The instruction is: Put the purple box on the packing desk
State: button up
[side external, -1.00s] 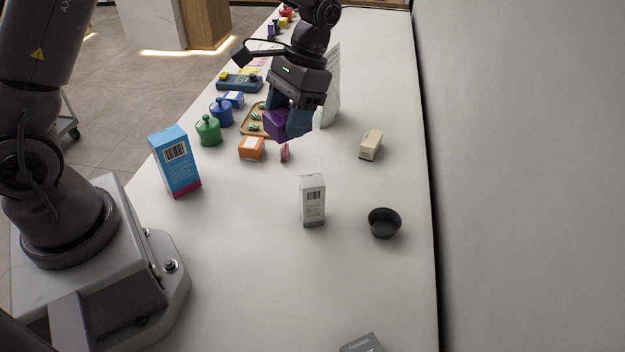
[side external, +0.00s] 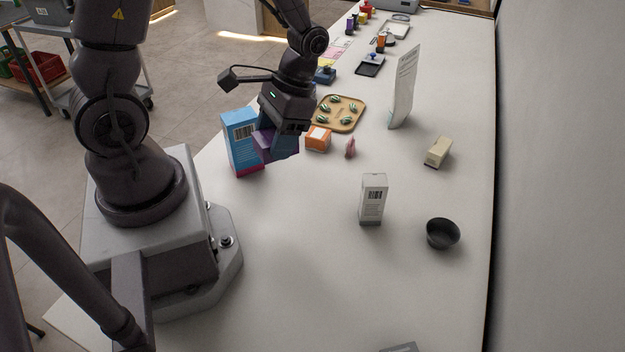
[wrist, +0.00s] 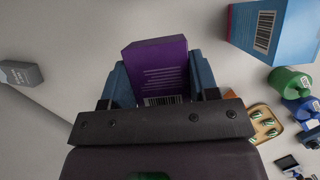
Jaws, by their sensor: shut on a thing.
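The purple box (wrist: 158,68) is between the two blue fingers of my gripper (wrist: 160,85) in the wrist view, its printed face with a barcode showing. In the side view my gripper (side external: 283,135) is shut on the purple box (side external: 283,150) and holds it above the white counter, beside the blue box. Most of the box's upper part is hidden by the fingers there. I cannot tell which surface is the packing desk.
A blue barcode box (side external: 240,143) stands close to the left of my gripper. An orange box (side external: 318,138), a tray with capsules (side external: 341,113), a white box (side external: 372,199), a black bowl (side external: 442,233) and a cream box (side external: 438,152) stand on the counter (side external: 320,260).

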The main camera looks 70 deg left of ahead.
aim_at(264, 138)
jog(key=s, duration=0.1)
jog(key=s+f, duration=0.1)
jog(key=shift+s+d+f, duration=0.15)
jog(key=shift+s, duration=0.25)
jog(key=shift+f, duration=0.15)
jog(key=shift+w, duration=0.1)
jog(key=w+a+f, duration=0.1)
jog(key=w+f, duration=0.2)
jog(key=w, duration=0.1)
jog(key=w+a+f, duration=0.1)
jog(key=w+f, duration=0.2)
jog(key=w, duration=0.1)
jog(key=w+a+f, duration=0.1)
jog(key=w+f, duration=0.2)
jog(key=w, duration=0.1)
jog(key=shift+w+a, duration=0.2)
jog(key=shift+w, duration=0.15)
jog(key=shift+w+a+f, duration=0.1)
jog(key=shift+w+f, duration=0.15)
jog(key=shift+f, duration=0.7)
jog(key=shift+w+f, duration=0.2)
jog(key=shift+f, duration=0.7)
jog(key=shift+f, duration=0.2)
